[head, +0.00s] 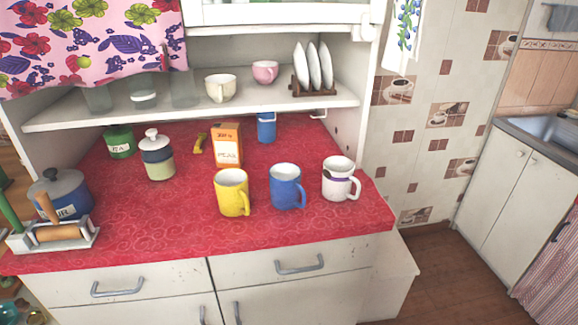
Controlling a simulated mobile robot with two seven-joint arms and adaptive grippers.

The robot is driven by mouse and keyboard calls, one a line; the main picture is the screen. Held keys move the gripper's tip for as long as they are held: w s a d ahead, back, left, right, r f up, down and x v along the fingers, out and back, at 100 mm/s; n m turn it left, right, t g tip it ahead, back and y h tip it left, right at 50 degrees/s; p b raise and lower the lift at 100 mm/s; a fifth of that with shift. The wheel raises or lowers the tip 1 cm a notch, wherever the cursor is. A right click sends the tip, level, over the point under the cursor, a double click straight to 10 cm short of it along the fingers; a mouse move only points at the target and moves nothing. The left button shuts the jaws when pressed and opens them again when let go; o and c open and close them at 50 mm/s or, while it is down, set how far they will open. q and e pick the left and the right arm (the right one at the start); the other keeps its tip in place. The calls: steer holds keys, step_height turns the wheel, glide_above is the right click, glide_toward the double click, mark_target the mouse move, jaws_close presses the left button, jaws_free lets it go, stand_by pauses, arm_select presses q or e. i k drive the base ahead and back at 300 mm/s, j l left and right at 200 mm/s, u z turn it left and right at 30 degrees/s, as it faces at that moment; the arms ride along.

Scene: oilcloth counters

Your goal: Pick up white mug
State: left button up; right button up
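The white mug (337,180) stands upright near the right end of the red counter. It has a dark band and its handle points right. A blue mug (285,187) stands just to its left, and a yellow mug (231,193) stands left of that. The mugs stand apart from each other. Neither of my grippers shows in the head view.
The red oilcloth counter (140,217) has an orange box (227,145), a blue can (266,127) and several canisters behind the mugs. A shelf (190,112) with cups and a plate rack (312,90) hangs above. The counter's right edge is close to the white mug.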

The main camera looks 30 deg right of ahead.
mark_target(338, 179)
steer(key=l+u, duration=0.15)
steer(key=l, duration=0.35)
steer(key=l+u, duration=0.1)
steer(key=l, duration=0.45)
steer(key=k+l+u, duration=0.15)
steer(key=l, duration=0.35)
steer(key=l+u, duration=0.1)
steer(key=l, duration=0.4)
steer(key=k+l+u, duration=0.15)
steer(key=l, duration=0.35)
